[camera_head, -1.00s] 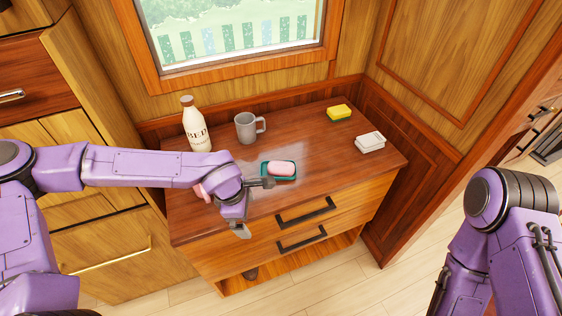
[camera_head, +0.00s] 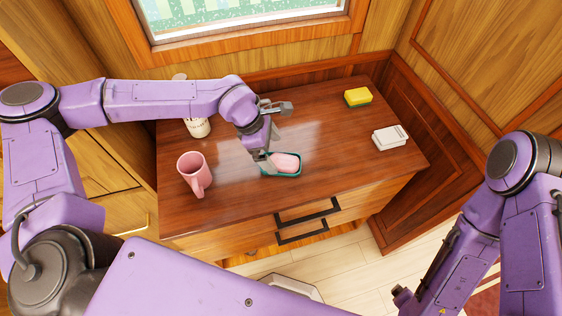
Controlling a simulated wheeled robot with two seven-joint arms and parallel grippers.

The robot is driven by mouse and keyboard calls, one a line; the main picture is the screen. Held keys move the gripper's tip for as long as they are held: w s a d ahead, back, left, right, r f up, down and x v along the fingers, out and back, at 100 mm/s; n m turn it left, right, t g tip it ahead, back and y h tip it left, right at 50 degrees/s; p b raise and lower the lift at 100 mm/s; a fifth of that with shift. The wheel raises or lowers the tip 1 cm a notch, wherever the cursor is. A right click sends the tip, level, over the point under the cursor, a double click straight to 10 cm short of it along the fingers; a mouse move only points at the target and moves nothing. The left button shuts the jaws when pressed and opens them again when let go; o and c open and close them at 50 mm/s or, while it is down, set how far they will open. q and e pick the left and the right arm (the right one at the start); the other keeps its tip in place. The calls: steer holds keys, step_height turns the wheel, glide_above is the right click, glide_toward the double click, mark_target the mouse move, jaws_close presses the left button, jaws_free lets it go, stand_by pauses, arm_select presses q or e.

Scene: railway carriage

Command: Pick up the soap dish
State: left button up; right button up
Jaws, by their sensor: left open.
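The soap dish (camera_head: 297,172) is a shallow teal tray near the middle of the wooden cabinet top, towards its front. A pink bar of soap (camera_head: 286,162) lies in it. My left gripper (camera_head: 266,163) points down at the left end of the dish, with its jaws open. The fingers overlap the dish's left end in the picture, and I cannot tell whether they touch it. My right arm stands at the right, away from the cabinet, and its gripper does not show.
A pink mug (camera_head: 193,174) stands left of the dish. A white bottle (camera_head: 198,128) is partly hidden behind my left arm. A yellow sponge (camera_head: 358,97) and a small white box-like thing (camera_head: 390,137) are at the right. The cabinet top (camera_head: 330,130) between them and the dish is clear.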

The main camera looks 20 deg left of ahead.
mark_target(279, 159)
arm_select(q)
steer(key=p+x, duration=0.1)
steer(key=x, duration=0.4)
steer(key=shift+w+a+p, duration=0.2)
steer(key=shift+a+p, duration=0.05)
steer(key=shift+p, duration=0.1)
steer(key=shift+s+d+f, duration=0.1)
steer(key=shift+d+f, duration=0.05)
steer(key=shift+f, duration=0.2)
steer(key=c, duration=1.1)
